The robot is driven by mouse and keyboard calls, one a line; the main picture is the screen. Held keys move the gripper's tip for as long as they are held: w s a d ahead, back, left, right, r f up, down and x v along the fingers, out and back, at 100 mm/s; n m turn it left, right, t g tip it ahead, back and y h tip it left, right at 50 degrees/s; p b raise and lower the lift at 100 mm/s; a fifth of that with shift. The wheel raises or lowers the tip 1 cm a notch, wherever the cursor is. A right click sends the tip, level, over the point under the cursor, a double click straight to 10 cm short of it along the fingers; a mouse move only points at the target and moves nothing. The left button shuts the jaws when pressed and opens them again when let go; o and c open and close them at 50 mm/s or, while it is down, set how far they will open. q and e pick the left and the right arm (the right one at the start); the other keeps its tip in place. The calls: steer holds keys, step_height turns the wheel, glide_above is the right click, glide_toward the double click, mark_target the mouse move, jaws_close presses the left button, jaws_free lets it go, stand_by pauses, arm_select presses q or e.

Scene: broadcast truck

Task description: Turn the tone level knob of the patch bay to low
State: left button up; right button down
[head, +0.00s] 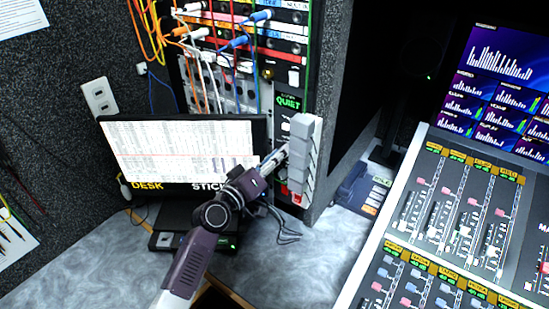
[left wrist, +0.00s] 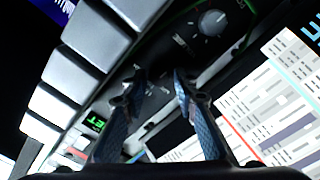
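The patch bay (head: 226,60) stands at the back, with coloured cables plugged into its upper rows. In the left wrist view, a round grey knob (left wrist: 212,22) with a light pointer mark sits on a dark panel; its label is unreadable. In the head view my left gripper (head: 282,154) is at the panel's lower right and hides that area. In the left wrist view its two fingers (left wrist: 160,78) are apart with nothing between them. The knob is beyond the fingertips, up and to the right, and not touched. My right gripper is not in view.
A column of grey blocks (head: 301,155) stands close right of my left gripper. A lit monitor (head: 180,153) is to its left. A green QUIET display (head: 289,103) is above. A mixing console (head: 455,215) fills the right. Loose black cables (head: 275,222) lie on the desk.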

arm_select(q)
steer(key=v, duration=1.2)
